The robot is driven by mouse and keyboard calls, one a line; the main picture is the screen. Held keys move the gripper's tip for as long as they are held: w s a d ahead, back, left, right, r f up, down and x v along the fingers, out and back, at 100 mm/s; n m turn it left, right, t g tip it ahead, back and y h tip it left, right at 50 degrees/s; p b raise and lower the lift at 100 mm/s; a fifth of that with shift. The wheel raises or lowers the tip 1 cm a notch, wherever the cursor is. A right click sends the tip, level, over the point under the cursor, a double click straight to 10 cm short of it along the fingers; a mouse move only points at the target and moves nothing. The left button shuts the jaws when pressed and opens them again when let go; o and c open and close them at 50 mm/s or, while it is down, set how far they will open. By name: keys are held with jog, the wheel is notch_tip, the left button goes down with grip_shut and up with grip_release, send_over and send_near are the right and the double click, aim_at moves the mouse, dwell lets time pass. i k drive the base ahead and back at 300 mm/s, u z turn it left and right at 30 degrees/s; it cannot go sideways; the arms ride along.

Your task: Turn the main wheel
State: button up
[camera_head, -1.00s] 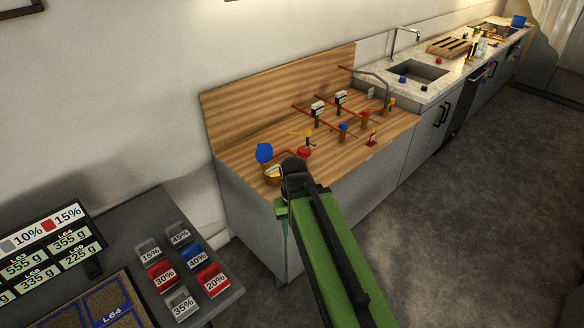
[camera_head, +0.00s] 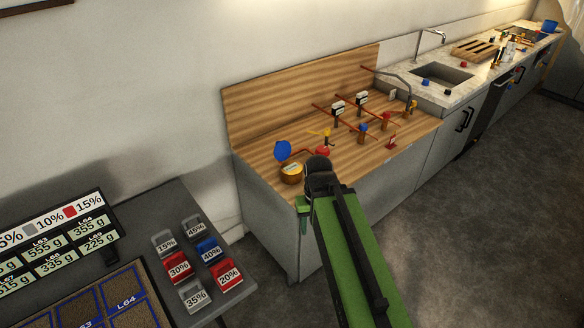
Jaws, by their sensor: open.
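A small round red wheel (camera_head: 323,151) sits on the pipework on the wooden counter, just beyond the black end joint of my green arm. Other handles stand on the pipes: a yellow one (camera_head: 326,133), a blue one (camera_head: 363,129) and a red one (camera_head: 387,120). I cannot tell from a label which is the main wheel. My arm reaches from the bottom of the picture towards the counter's front left corner.
The wooden backboard (camera_head: 300,95) rises behind. A dark table with labelled bins (camera_head: 179,266) is at lower left. The floor (camera_head: 470,210) at right is clear.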

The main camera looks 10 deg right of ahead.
aim_at(324, 151)
jog(key=z, duration=0.2)
jog(key=k, duration=0.1)
jog(key=u, duration=3.2)
jog(key=k, duration=0.75)
jog(key=z, duration=1.95)
jog(key=i, duration=1)
jog(key=u, duration=0.1)
